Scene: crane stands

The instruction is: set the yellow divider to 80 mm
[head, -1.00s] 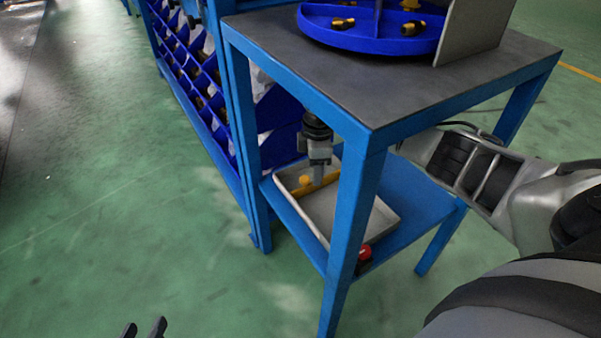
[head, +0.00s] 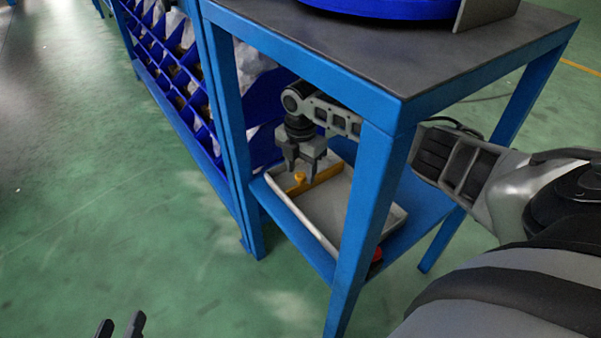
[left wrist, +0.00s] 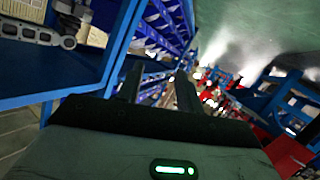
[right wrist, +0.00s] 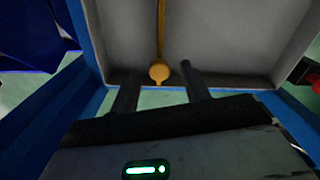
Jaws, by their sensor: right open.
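The yellow divider (head: 322,177) stands across the grey tray (head: 390,213) on the lower shelf, near the tray's left end in the head view. Its round yellow knob (head: 300,177) faces up at the front end. My right gripper (head: 302,172) is open and empty, just above the knob and pointing down. In the right wrist view, the knob (right wrist: 159,71) shows between the right gripper's fingertips (right wrist: 160,74), and the divider bar (right wrist: 161,28) runs away from it. I see no clear contact. My left gripper (head: 120,325) is open and empty, away from the stand. No scale is readable.
The blue stand's front leg (head: 362,200) and top (head: 400,60) frame the lower shelf and partly hide my right arm. A red knob-like part (head: 377,255) sits by the tray's near right corner. Blue bins (head: 185,75) stand at left. The floor at front left is clear.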

